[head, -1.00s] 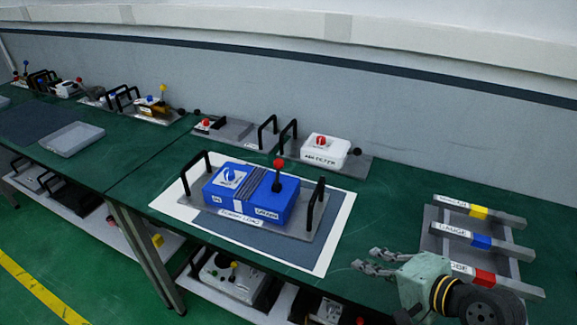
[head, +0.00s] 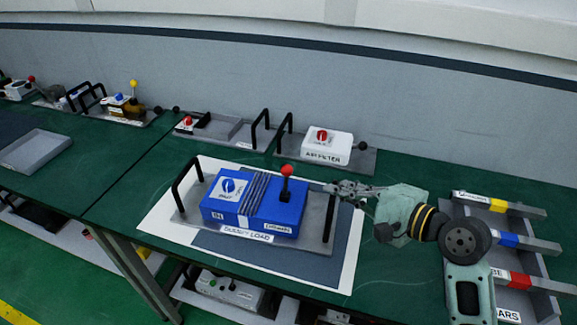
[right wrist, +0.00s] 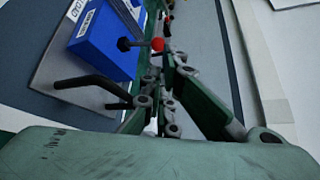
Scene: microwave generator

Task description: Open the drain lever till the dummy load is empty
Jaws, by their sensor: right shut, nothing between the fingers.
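The dummy load (head: 250,205) is a blue box labelled DUMMY LOAD, on a grey plate with black handles. A black lever with a red ball knob (head: 286,170) stands upright on its right part. In the right wrist view, the blue box (right wrist: 100,40) and the red knob (right wrist: 157,44) show at the top. My right gripper (head: 330,188) is shut and empty, just right of the lever and apart from it in the head view. Its fingers also show in the right wrist view (right wrist: 168,62). My left gripper is out of view.
The plate's right handle (head: 330,218) stands close below my right gripper. A rack (head: 525,270) with several coloured bars is at right. A grey tray (head: 36,150) lies on the left bench. Bare green bench lies front right.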

